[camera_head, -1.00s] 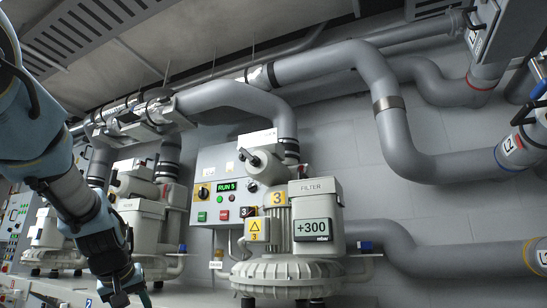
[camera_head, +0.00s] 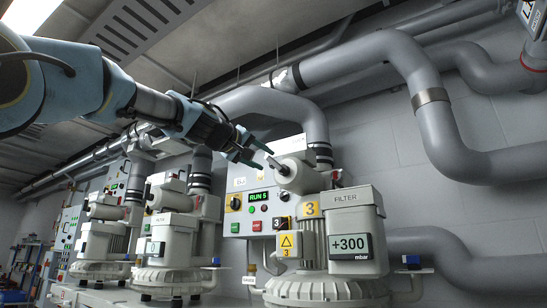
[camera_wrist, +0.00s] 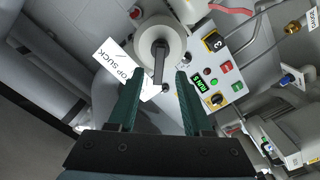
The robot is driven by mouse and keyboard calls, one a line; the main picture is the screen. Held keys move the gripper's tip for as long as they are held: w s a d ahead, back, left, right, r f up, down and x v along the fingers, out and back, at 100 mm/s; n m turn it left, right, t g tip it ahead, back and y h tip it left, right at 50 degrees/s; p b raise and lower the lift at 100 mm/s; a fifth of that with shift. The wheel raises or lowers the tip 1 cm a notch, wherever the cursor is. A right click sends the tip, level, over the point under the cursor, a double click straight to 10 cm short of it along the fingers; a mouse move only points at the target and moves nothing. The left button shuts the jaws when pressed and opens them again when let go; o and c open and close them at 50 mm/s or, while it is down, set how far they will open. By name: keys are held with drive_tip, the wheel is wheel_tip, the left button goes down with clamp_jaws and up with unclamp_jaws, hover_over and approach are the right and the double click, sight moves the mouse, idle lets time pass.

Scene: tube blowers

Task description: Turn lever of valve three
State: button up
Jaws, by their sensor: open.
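Valve three is a pale round valve body (camera_head: 296,174) on top of the blower unit marked with a yellow 3 (camera_head: 309,209). Its grey lever (camera_head: 277,164) sticks out toward my gripper. In the wrist view the round body (camera_wrist: 160,45) is ahead, and the dark lever (camera_wrist: 158,66) points down in the picture between my fingers. My gripper (camera_head: 262,159) is open, with its dark green fingertips (camera_wrist: 160,82) on either side of the lever's end in the picture. I cannot tell whether they touch it.
A control panel (camera_head: 236,205) with a green RUN 5 display stands behind the unit. A filter box (camera_head: 350,196) reading +300 is to the right. A white tag (camera_wrist: 116,66) lettered "OR SUCK" is beside the lever. More blowers (camera_head: 165,250) stand left; large grey pipes (camera_head: 430,110) run above.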

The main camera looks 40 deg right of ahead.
sight(276, 165)
drive_tip(key=p+x, duration=0.3)
drive_tip(key=x, duration=0.2)
drive_tip(key=shift+r, duration=0.2)
drive_tip(key=shift+w+d+f+p, duration=0.1)
drive_tip(key=shift+d+f+p, duration=0.1)
drive_tip(key=shift+d+p, duration=0.35)
drive_tip(key=shift+d, duration=0.1)
clamp_jaws()
